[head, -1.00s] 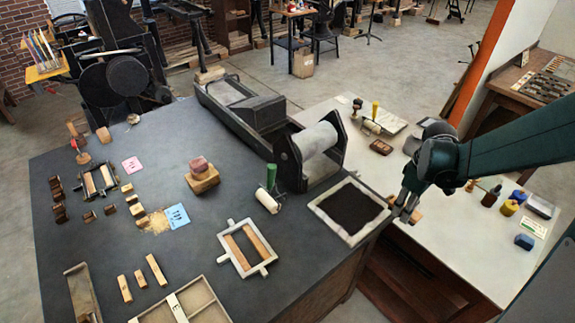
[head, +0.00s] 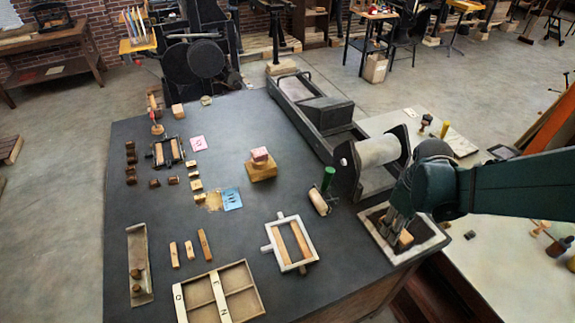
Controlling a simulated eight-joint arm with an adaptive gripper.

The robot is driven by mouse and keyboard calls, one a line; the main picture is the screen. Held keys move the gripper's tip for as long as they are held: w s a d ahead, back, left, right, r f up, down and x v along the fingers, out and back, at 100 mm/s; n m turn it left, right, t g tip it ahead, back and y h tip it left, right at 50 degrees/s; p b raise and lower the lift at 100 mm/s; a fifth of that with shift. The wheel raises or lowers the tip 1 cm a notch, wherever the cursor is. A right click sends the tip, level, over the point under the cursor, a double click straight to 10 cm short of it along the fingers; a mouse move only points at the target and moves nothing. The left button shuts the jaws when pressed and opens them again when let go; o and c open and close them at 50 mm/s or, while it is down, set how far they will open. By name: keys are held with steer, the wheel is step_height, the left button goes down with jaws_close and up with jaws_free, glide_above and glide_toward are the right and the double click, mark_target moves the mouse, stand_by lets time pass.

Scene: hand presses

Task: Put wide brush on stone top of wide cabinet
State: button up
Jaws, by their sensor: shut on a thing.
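My gripper (head: 397,232) is shut on a small wooden-brown piece (head: 404,240), likely the wide brush. Its bristles cannot be made out and the fingers hide part of it. The gripper is in front of the pale-framed tray with a dark middle (head: 432,244), at the right edge of the dark stone top (head: 230,145) of the wide cabinet. In this view the held piece overlaps the tray. I cannot tell its exact height above it.
A roller press (head: 345,165) stands behind the tray, with a green-handled roller (head: 322,192) to its left. A framed block (head: 290,242) and a divided wooden tray (head: 220,293) lie towards the front. Bare dark surface lies between them. A pale-topped table (head: 505,250) is at right.

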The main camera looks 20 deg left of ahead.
steer(key=r+p, duration=0.1)
steer(key=r, duration=0.1)
glide_above(351, 256)
steer(key=shift+n, duration=0.3)
steer(key=shift+f, duration=0.2)
steer(key=shift+f, duration=2.8)
steer(key=shift+f+b, duration=0.35)
steer(key=shift+f, duration=1.75)
steer(key=shift+f, duration=0.15)
steer(key=o, duration=0.9)
steer(key=shift+r, duration=0.2)
